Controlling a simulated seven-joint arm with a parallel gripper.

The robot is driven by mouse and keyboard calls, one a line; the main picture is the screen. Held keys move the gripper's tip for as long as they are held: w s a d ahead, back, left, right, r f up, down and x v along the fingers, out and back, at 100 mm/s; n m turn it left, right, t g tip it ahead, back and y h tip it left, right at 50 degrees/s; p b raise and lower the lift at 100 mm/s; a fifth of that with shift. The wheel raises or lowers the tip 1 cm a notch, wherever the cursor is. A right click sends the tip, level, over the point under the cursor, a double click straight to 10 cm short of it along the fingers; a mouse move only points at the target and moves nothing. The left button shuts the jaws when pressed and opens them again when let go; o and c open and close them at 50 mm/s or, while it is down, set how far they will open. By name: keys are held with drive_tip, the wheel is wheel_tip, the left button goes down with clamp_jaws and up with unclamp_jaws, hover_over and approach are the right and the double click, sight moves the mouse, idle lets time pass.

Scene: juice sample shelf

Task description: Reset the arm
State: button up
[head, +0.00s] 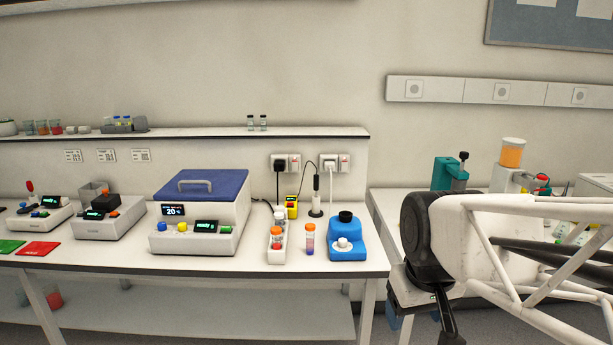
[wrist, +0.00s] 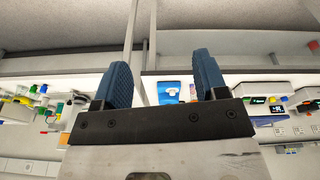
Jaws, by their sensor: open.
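My gripper (wrist: 163,82) shows in the wrist view with its two blue fingers spread apart and nothing between them. Behind the gap, the wrist view shows the benches upside down, with the blue device beyond the fingers. In the head view my white arm comes in from the right. A dark joint and a black finger-like part point down in front of the gap between the two benches. The gripper's fingertips cannot be made out clearly there.
The left bench (head: 120,260) holds a blue-lidded machine (head: 200,215), a white tube rack (head: 276,245), a standing orange-capped tube (head: 310,240) and a blue device (head: 347,238). A shelf (head: 200,133) runs above. The right bench holds a green device (head: 450,173) and an orange-filled container (head: 511,153).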

drive_tip(key=s+d+f+m, duration=0.1)
drive_tip(key=s+f+m, duration=0.1)
drive_tip(key=s, duration=0.5)
drive_tip(key=shift+d+f, duration=0.2)
drive_tip(key=shift+f, duration=0.3)
